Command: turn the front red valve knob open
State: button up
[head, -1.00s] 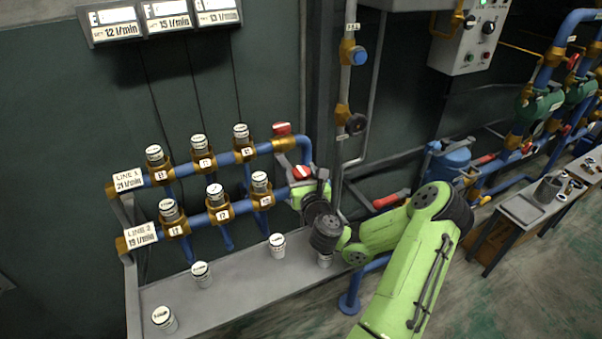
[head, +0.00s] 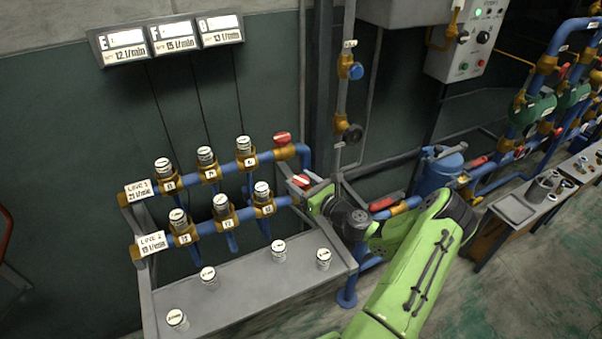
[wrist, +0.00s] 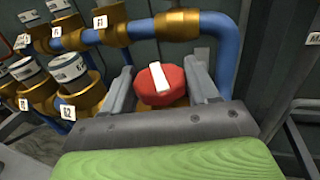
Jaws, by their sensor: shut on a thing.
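The front red valve knob (head: 300,181) sits at the right end of the lower blue pipe, labelled Line 2, in the head view. In the wrist view the red knob (wrist: 172,89) has a white bar across its top, tilted slightly from upright in the picture. My gripper (wrist: 160,92) has one grey finger on each side of the knob and is shut on it. In the head view my gripper (head: 308,190) reaches the knob from the right, and its body hides part of the valve.
A second red knob (head: 282,138) sits behind on the Line 1 pipe. Several labelled canisters stand in brass sockets along both pipes. More canisters stand on the grey shelf (head: 250,300) below. A blue tank (head: 440,172) stands to the right.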

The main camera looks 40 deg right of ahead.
jog(key=n+y, duration=0.2)
jog(key=y, duration=0.1)
jog(key=n+g+y+b, duration=0.1)
jog(key=n+y, duration=0.1)
jog(key=y, duration=0.1)
jog(key=shift+d+f+n+y, duration=0.15)
jog(key=shift+n+y, duration=0.15)
jog(key=shift+y, duration=0.1)
jog(key=n+g+y+b, duration=0.2)
jog(key=n+y, duration=0.1)
jog(key=y, duration=0.1)
jog(key=shift+g+y, duration=0.3)
jog(key=shift+g, duration=0.1)
jog(key=shift+r+n+g+y+b, duration=0.2)
jog(key=shift+n+g+y+b, duration=0.1)
jog(key=shift+n+y+b, duration=0.1)
jog(key=o, duration=1)
jog(key=shift+c, duration=0.2)
jog(key=v, duration=1.5)
jog(key=shift+s, duration=0.35)
